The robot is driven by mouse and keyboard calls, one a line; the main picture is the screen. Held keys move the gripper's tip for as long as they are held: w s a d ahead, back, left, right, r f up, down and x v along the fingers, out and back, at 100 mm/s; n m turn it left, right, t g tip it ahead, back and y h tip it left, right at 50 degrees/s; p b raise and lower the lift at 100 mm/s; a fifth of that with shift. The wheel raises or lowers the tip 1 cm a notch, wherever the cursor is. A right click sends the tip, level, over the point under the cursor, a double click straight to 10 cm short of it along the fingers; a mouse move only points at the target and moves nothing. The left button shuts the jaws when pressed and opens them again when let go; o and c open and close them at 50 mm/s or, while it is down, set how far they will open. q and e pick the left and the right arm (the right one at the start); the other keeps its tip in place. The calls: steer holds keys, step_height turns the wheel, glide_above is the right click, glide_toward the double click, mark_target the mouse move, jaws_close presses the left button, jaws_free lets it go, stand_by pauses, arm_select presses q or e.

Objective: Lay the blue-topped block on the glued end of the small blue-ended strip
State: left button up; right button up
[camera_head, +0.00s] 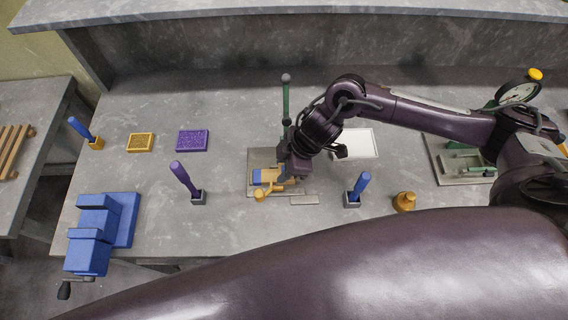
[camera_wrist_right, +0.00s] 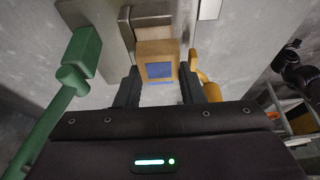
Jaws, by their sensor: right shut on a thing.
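My right gripper (camera_head: 280,178) is low over the grey fixture plate (camera_head: 310,188). In the right wrist view its two dark fingers (camera_wrist_right: 158,82) are shut on a tan wooden block (camera_wrist_right: 143,49) with a blue patch (camera_wrist_right: 159,71). In the head view a blue piece (camera_head: 261,178) shows just left of the gripper, beside tan wood; I cannot tell there whether it is the block or the strip's blue end. The glued end is hidden. The block seems low, near the fixture; I cannot tell whether it touches. My left gripper is not in view.
A green lever (camera_head: 286,97) rises behind the fixture, and an orange knob (camera_head: 261,195) stands at its front. A blue-handled tool (camera_head: 359,187) and a purple-handled one (camera_head: 184,178) stand either side. A blue vise (camera_head: 95,235) is far left; a green dial press (camera_head: 475,160) is right.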

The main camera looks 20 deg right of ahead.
steer(key=o, duration=1)
steer(key=shift+f, duration=0.15)
steer(key=shift+c, duration=0.2)
steer(key=shift+r, duration=0.4)
steer(key=v, duration=1.2)
steer(key=shift+r+b, duration=0.3)
steer(key=shift+s, duration=0.1)
